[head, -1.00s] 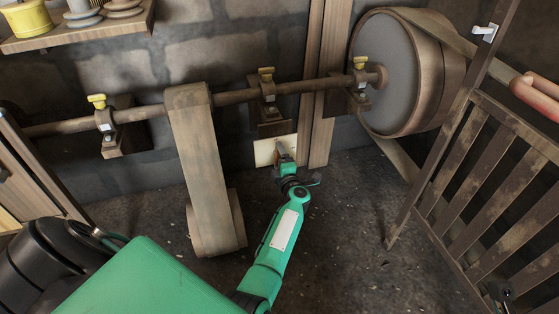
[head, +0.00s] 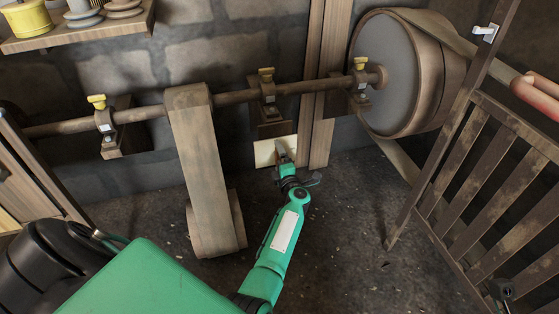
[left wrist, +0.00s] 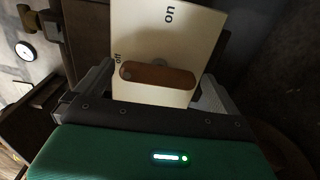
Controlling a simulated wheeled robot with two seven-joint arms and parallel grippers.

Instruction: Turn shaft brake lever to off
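The brake plate (left wrist: 150,35) is a cream board marked "on" and "off". It fills the upper middle of the left wrist view. In the head view the plate (head: 263,153) is low on the wall, partly covered by my gripper. The brown brake lever (left wrist: 158,77) lies across the plate, with its left end just by the "off" mark. My left gripper (left wrist: 155,90) is open, with grey fingers at either side of the lever, apart from its ends. It also shows in the head view (head: 283,152), at the plate. My right gripper is not in view.
A shaft (head: 235,97) with brackets runs along the wall above the plate, to a large drum (head: 390,70). A wide belt (head: 205,170) hangs left of my arm. A slatted gate (head: 470,180) stands at right. The floor between is clear.

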